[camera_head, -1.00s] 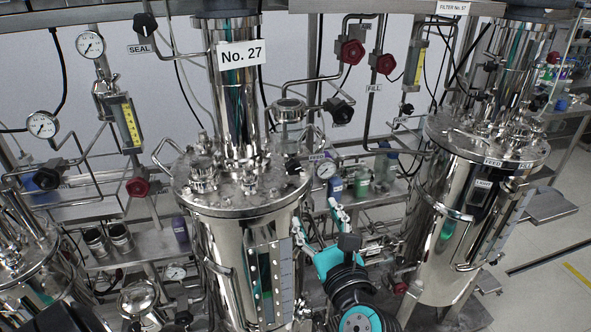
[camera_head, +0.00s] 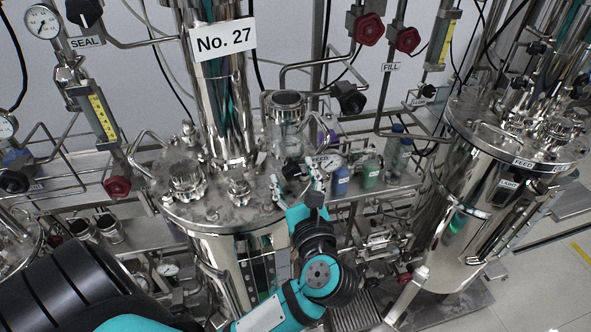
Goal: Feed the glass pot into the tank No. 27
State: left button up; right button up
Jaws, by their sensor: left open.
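Tank No. 27 (camera_head: 242,247) is a shiny steel vessel left of centre, with a round lid covered in fittings and a tall column bearing its number label (camera_head: 223,39). My left gripper (camera_head: 297,180) is open at the right edge of the lid, below the pot in the picture. Its fingers point up and look empty. Part of the lid's right rim is hidden behind it. My right gripper is not in view.
Blue (camera_head: 340,182) and green (camera_head: 370,171) bottles and a clear bottle (camera_head: 398,154) stand on a shelf behind. A gauge by the FEED label (camera_head: 331,163), pipes and red valve knobs (camera_head: 369,29) crowd the back. A second steel tank (camera_head: 479,205) stands at the right.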

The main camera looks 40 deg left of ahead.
pick_arm(q)
jog(key=shift+s+d, duration=0.15)
jog(key=shift+s, duration=0.05)
jog(key=shift+r, duration=0.1)
jog(key=shift+c, duration=1)
jog(key=c, duration=0.9)
jog(key=m+p, duration=0.1)
jog(key=m, duration=0.3)
jog(key=shift+c, duration=0.2)
jog(key=o, duration=1.1)
jog(key=shift+o, duration=0.2)
jog(key=v, duration=1.1)
jog(key=shift+s+d, duration=0.25)
jog(key=shift+s, duration=0.1)
